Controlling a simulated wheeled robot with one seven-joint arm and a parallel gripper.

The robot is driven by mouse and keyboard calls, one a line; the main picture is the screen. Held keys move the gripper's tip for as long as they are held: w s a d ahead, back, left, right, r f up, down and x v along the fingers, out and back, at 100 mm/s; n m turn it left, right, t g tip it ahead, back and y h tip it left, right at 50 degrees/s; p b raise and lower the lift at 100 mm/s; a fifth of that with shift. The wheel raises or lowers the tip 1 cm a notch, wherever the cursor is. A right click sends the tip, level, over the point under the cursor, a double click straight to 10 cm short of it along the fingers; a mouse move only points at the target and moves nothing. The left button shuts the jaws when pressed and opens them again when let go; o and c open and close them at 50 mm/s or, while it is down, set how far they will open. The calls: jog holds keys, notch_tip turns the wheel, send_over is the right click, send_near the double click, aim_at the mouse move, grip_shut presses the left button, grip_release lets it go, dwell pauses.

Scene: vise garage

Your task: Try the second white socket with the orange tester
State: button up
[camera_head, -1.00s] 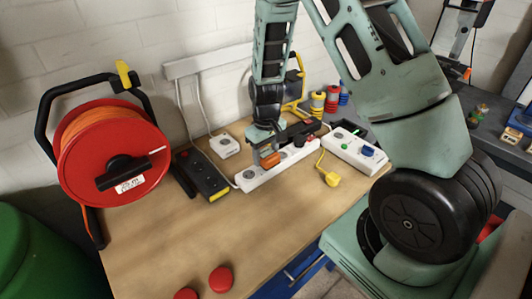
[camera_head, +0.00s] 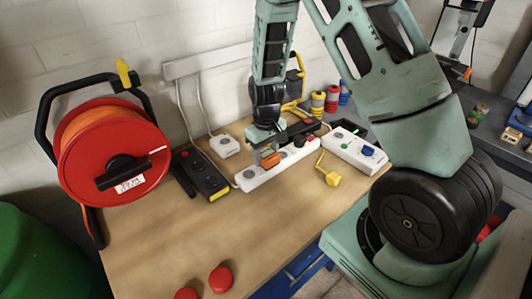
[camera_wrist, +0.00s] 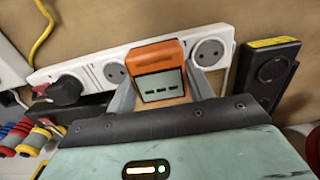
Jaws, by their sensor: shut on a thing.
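The orange tester (camera_wrist: 160,72) has a small grey display with dashes, in the wrist view. My gripper (camera_wrist: 163,88) is shut on it, a grey finger on each side. The tester is over the white power strip (camera_wrist: 98,58), between two empty round sockets, one left (camera_wrist: 117,73) and one right (camera_wrist: 208,51). It hides the strip beneath it, and I cannot tell whether it is pushed in. A dark plug (camera_wrist: 67,88) sits at the strip's left part. In the head view my gripper (camera_head: 268,152) holds the tester (camera_head: 270,160) at the strip (camera_head: 252,181).
A black power strip (camera_head: 203,177) lies to the left and a second white strip (camera_head: 352,150) to the right. A yellow plug (camera_head: 331,178) lies in front. A red cable reel (camera_head: 113,155) stands at left. Red discs (camera_head: 221,279) lie near the front; the wooden bench between is clear.

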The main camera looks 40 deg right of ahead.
aim_at(266, 152)
jog(key=shift+f+b, duration=0.35)
jog(key=shift+f, duration=0.15)
jog(key=o, duration=1.5)
notch_tip(266, 152, up, 17)
jog(key=b, duration=0.1)
jog(key=shift+r+b, duration=0.2)
jog(key=shift+b, duration=0.15)
